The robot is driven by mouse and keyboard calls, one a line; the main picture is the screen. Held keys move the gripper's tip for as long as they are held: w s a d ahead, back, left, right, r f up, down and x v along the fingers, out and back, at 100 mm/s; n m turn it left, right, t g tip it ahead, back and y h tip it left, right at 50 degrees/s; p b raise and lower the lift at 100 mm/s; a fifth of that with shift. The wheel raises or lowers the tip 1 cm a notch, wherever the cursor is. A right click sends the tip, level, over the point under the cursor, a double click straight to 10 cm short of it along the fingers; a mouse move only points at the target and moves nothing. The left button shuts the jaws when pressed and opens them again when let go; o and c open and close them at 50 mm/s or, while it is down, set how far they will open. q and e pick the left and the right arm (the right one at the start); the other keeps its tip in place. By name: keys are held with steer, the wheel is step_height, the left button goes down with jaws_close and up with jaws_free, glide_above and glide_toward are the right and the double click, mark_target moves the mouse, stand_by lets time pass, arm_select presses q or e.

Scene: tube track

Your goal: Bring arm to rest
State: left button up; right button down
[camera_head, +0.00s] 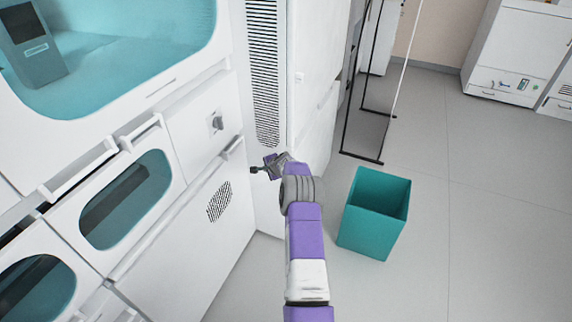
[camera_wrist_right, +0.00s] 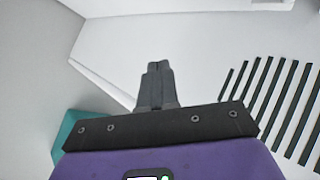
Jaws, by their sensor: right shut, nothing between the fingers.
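My right arm, purple and white with a grey joint, reaches up from the bottom of the head view. Its gripper (camera_head: 258,169) is at the arm's far end, in front of the white machine. In the right wrist view the dark fingers of the right gripper (camera_wrist_right: 156,75) are together with nothing between them. A pale surface lies behind the fingers, and I cannot tell how far off it is. My left gripper shows in neither view.
A white machine (camera_head: 185,240) with teal windows fills the left of the head view. An open teal bin (camera_head: 368,240) stands on the floor right of my arm. A thin black frame (camera_head: 360,157) stands behind it. The grey floor (camera_head: 490,230) at right is clear.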

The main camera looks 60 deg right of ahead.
steer(key=s+r+p, duration=0.1)
steer(key=s+r, duration=0.5)
steer(key=shift+d+r, duration=0.35)
steer(key=shift+d, duration=0.05)
steer(key=shift+s, duration=0.1)
